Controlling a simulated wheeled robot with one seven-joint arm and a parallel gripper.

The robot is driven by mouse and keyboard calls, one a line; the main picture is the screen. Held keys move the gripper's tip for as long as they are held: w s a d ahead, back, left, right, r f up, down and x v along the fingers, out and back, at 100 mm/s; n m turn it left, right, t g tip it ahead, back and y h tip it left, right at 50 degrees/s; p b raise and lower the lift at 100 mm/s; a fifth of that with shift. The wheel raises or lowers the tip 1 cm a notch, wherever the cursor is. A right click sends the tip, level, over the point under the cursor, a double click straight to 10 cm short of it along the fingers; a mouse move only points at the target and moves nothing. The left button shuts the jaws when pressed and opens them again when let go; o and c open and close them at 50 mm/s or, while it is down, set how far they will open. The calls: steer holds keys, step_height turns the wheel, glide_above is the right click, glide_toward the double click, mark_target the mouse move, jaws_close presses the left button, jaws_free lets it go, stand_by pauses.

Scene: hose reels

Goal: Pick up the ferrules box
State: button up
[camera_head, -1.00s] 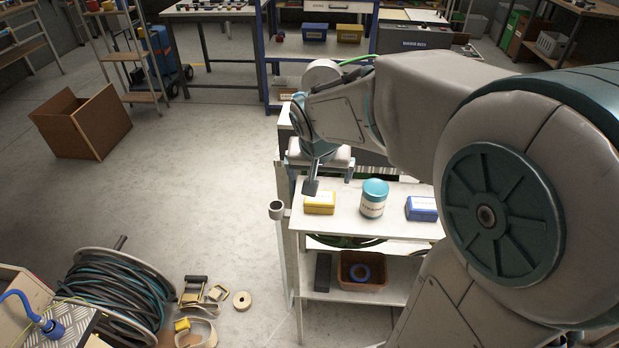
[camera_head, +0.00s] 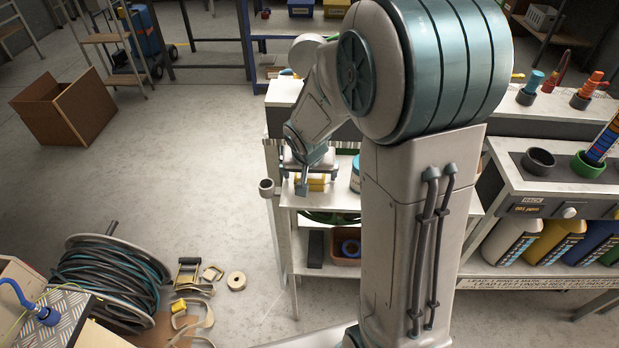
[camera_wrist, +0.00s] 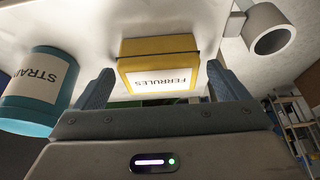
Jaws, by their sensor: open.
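The ferrules box is a small yellow box with a white label reading FERRULES. In the wrist view the ferrules box (camera_wrist: 160,62) appears between and just beyond my two fingers. In the head view the ferrules box (camera_head: 318,184) sits on the white top shelf (camera_head: 322,199), partly hidden by my gripper (camera_head: 302,186). In the wrist view my gripper (camera_wrist: 158,90) is open, with one finger to each side of the box. I cannot tell whether either finger touches it.
A teal and white canister (camera_wrist: 38,92) labelled STRAIN stands beside the box, partly hidden by my arm in the head view (camera_head: 355,175). A grey cup-like ring (camera_head: 266,187) sticks out at the shelf's left edge. A brown bin (camera_head: 345,246) is on the lower shelf.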

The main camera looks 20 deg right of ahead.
steer(key=shift+w+f, duration=0.15)
steer(key=shift+f, duration=0.15)
steer(key=shift+c, duration=0.3)
steer(key=c, duration=1.1)
steer(key=shift+r, duration=0.1)
